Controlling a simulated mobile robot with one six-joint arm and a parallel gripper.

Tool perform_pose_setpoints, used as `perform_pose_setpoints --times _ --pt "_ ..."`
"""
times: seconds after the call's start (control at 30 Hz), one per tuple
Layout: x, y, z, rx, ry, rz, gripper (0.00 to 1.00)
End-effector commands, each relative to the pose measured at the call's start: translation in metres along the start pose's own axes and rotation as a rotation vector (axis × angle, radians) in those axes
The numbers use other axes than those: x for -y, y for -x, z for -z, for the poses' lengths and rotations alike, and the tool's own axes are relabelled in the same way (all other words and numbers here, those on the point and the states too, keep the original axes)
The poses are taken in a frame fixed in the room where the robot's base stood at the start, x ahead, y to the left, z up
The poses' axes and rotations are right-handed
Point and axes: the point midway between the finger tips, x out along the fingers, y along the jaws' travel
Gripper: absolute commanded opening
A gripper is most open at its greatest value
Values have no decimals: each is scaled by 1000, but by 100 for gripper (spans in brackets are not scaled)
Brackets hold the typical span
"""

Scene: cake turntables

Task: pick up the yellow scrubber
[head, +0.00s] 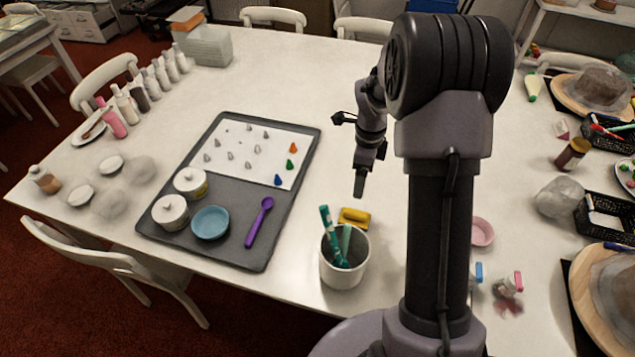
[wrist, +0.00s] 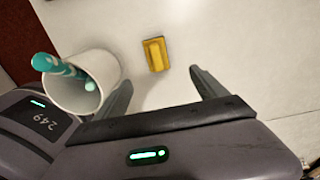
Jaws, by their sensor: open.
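The yellow scrubber (head: 354,217) lies on the white table just behind the white cup in the head view. In the wrist view the yellow scrubber (wrist: 156,54) lies flat ahead of the fingertips, between their lines. My gripper (head: 359,184) hangs above the table, above and behind the scrubber in the head view. In the wrist view my gripper (wrist: 160,82) is open and empty, its two dark fingers spread apart. The scrubber is apart from the fingers.
The white cup (head: 344,272) with teal-handled tools stands close to the scrubber; in the wrist view the cup (wrist: 103,92) is beside the left finger. A grey tray (head: 222,262) with jars, a blue dish and a purple spoon lies left. A pink bowl (head: 482,232) stands right.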

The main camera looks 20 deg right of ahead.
Motion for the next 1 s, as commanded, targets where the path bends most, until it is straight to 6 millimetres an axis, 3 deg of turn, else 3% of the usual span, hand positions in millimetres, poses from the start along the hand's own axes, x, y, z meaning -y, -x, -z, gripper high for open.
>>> perform_pose_setpoints --times 0.2,0.33,0.57,0.8,1.0 --pt "-2 -68 0 -2 -3 -5 82" --pt "-2 -102 0 -2 -2 -5 82" --pt "-2 -126 -1 0 0 -2 82" --pt "-7 -170 -4 -1 0 -3 82" --pt "-7 -171 -4 0 0 -1 82"
